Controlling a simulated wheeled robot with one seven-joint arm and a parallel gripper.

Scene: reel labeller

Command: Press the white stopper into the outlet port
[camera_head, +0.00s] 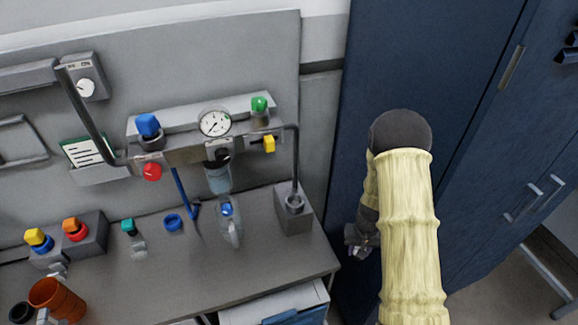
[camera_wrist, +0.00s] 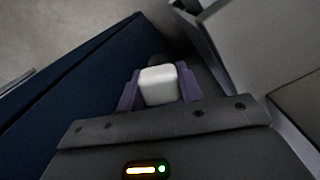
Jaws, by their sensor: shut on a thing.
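The white stopper (camera_wrist: 159,86) is a pale rounded block in the wrist view, held between the two purple fingers of my gripper (camera_wrist: 157,78). In the head view my gripper (camera_head: 360,240) hangs to the right of the bench, in front of the dark blue cabinet, apart from the bench. The stopper cannot be made out in the head view. A grey block with a round socket (camera_head: 295,204) stands at the bench's right end, with a pipe coming down to it. I cannot tell for sure which opening is the outlet port.
The grey bench (camera_head: 265,260) carries a blue ring (camera_head: 173,222), a grey jug (camera_head: 229,225) and an orange cup (camera_head: 56,297). Above it is a manifold with a gauge (camera_head: 215,122) and coloured caps. The blue cabinet (camera_head: 390,60) stands close behind my arm.

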